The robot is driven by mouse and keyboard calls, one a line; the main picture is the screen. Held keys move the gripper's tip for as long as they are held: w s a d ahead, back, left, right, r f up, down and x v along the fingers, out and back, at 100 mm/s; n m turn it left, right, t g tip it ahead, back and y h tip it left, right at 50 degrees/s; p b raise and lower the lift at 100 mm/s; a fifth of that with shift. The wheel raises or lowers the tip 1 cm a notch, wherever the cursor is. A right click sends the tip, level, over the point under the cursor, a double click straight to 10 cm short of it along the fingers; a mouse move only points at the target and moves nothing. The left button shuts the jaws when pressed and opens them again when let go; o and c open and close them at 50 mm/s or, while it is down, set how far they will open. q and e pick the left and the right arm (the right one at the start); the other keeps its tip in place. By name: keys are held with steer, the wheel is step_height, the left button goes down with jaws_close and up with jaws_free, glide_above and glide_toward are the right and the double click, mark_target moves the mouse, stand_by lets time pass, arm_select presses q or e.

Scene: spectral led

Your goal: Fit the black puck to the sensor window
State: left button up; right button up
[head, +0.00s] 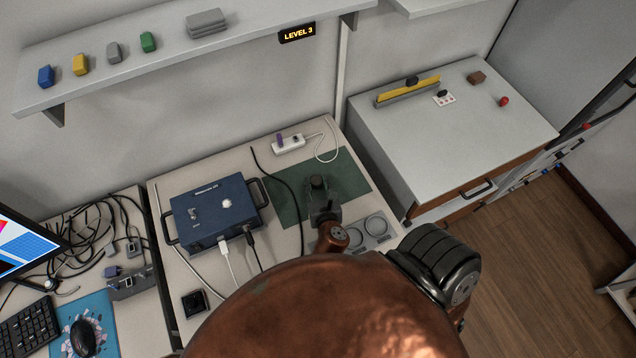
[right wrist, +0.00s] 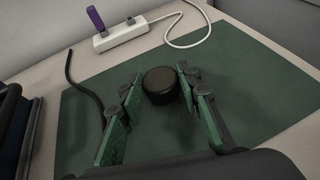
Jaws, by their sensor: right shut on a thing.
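The black puck (right wrist: 160,78) is a short round cylinder. In the right wrist view it sits between the fingertips of my right gripper (right wrist: 159,90), which is shut on it, over the green mat (right wrist: 245,85). In the head view my right gripper (head: 320,192) is over the mat (head: 290,202), and I cannot make out the puck apart from it. A blue box (head: 211,235) with a white round dome (head: 227,204) on top stands left of the gripper. I cannot tell for sure which part is the sensor window. My left gripper is not in view.
A white power strip (head: 288,145) is behind the mat. Cables run beside the blue box. A black square item (head: 194,303) lies near the front edge. A white-topped cabinet (head: 450,150) stands right.

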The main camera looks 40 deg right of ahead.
mark_target(317, 183)
step_height(317, 183, up, 3)
steer(key=p, duration=0.3)
steer(key=shift+r+p, duration=0.1)
steer(key=shift+p, duration=0.3)
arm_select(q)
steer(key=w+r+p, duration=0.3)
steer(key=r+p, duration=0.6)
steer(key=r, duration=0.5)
arm_select(e)
steer(key=s+a+r, duration=0.9)
steer(key=a, duration=0.1)
steer(key=shift+s+a, duration=0.2)
steer(key=o, duration=0.5)
steer(key=c, duration=0.6)
